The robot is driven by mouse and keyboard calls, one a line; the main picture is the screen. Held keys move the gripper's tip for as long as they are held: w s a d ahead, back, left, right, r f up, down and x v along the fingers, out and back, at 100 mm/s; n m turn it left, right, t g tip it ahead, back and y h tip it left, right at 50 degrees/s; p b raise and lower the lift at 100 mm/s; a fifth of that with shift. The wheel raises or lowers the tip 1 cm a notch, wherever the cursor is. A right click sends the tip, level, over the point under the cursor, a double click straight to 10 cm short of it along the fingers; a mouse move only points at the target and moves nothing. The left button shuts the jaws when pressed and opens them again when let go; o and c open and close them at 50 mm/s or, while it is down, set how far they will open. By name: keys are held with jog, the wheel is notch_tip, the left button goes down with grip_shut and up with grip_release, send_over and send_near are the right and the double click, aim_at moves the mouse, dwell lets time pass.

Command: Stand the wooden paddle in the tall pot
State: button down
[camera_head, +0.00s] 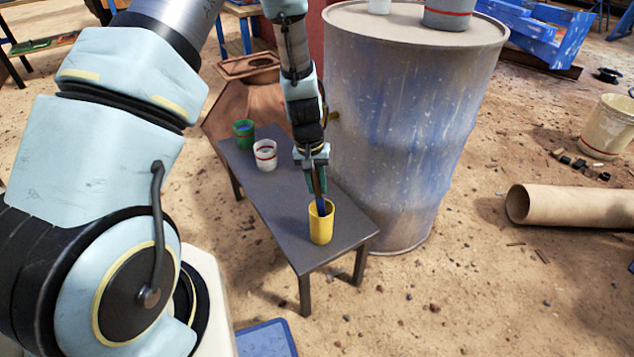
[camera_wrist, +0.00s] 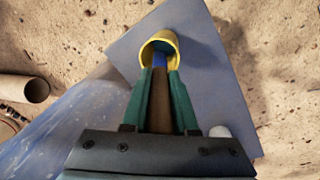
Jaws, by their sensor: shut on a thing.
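The wooden paddle (camera_head: 321,203) has a brown shaft and a blue lower part. In the wrist view the paddle (camera_wrist: 158,105) runs between the fingers toward the pot. My gripper (camera_head: 317,186) is shut on it, with green fingers, which also show in the wrist view (camera_wrist: 160,84). The tall yellow pot (camera_head: 321,230) stands upright near the front end of the grey bench. The paddle's blue end appears at or within the pot's mouth, nearly upright. Its tip is hidden, so I cannot tell whether it touches the bottom. The pot's rim shows in the wrist view (camera_wrist: 172,37).
The grey bench (camera_head: 285,215) also bears a white pot (camera_head: 265,160) with a red band and a green pot (camera_head: 243,139) farther back. A large blue-grey drum (camera_head: 400,130) stands close on the right. A cardboard tube (camera_head: 570,206) lies on the sandy ground.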

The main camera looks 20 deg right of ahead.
aim_at(317, 197)
jog(key=shift+f+b, duration=1.1)
jog(key=shift+f, duration=0.95)
jog(key=c, duration=0.6)
grip_release()
jog(key=r, duration=0.7)
jog(key=a+r, duration=0.1)
jog(key=r, duration=0.2)
jog(key=shift+w+a+r+p, duration=0.1)
jog(key=shift+w+r+p, duration=0.05)
jog(key=shift+r+p, duration=0.25)
